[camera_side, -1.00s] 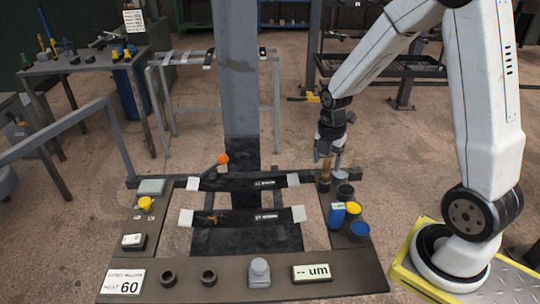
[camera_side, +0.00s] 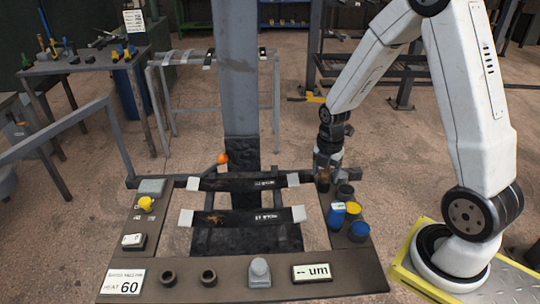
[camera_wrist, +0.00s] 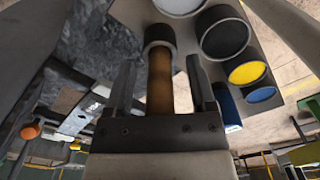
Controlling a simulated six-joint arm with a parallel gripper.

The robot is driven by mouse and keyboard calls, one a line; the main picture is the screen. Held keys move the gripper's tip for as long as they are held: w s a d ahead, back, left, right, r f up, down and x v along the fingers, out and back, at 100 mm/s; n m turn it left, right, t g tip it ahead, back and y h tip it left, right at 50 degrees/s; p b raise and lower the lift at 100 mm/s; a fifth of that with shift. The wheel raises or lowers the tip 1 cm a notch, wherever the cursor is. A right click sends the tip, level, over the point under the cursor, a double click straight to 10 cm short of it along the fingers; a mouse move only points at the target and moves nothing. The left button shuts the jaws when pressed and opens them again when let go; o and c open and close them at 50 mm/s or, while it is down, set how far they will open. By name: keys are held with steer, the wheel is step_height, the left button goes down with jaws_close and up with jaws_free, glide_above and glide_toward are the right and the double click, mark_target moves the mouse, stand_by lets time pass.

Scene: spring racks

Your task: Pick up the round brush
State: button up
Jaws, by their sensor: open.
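The round brush shows as a brown upright handle (camera_wrist: 160,82) standing in a dark round holder (camera_wrist: 159,34) in the wrist view. In the side view a little of the brown handle (camera_side: 323,186) shows below my gripper (camera_side: 327,168), at the right back of the bench frame. In the wrist view my gripper (camera_wrist: 161,62) is open, with one finger on each side of the handle and a gap on both sides. The brush's bristles cannot be made out.
Close to the right are a dark cup (camera_side: 345,191), a yellow-topped cup (camera_side: 353,209), a blue-topped cup (camera_side: 360,230) and a blue box (camera_side: 337,215). The grey post (camera_side: 239,80) rises to the left. Dark strips with white end blocks lie across the frame's middle.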

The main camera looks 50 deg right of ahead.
jaws_close()
steer(key=shift+r, duration=0.1)
steer(key=shift+r, duration=4.95)
